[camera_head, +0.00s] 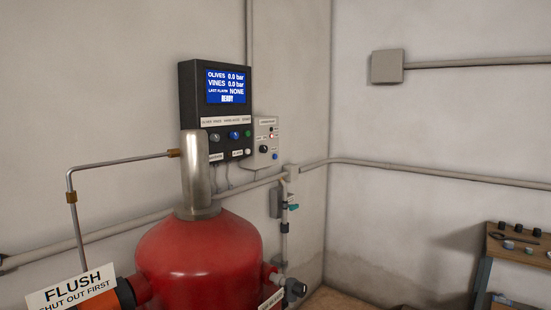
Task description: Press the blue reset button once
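A dark control box (189,100) hangs on the wall behind the red tank. Its blue screen (226,86) reads OLIVES 0.0 bar, VINES 0.0 bar, LAST ALARM NONE, READY. Below the screen is a row of round controls. The blue button (235,135) sits in the middle, between a dark knob (215,137) and a green control (248,134). The label strip (227,121) above them is too small to read surely. Neither of my grippers is in view.
The red tank (200,258) with a metal cylinder (196,175) stands in front of the box's lower left. A grey box (265,142) with small controls adjoins on the right. Pipes run along the walls. A workbench (520,250) with small parts stands at the far right.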

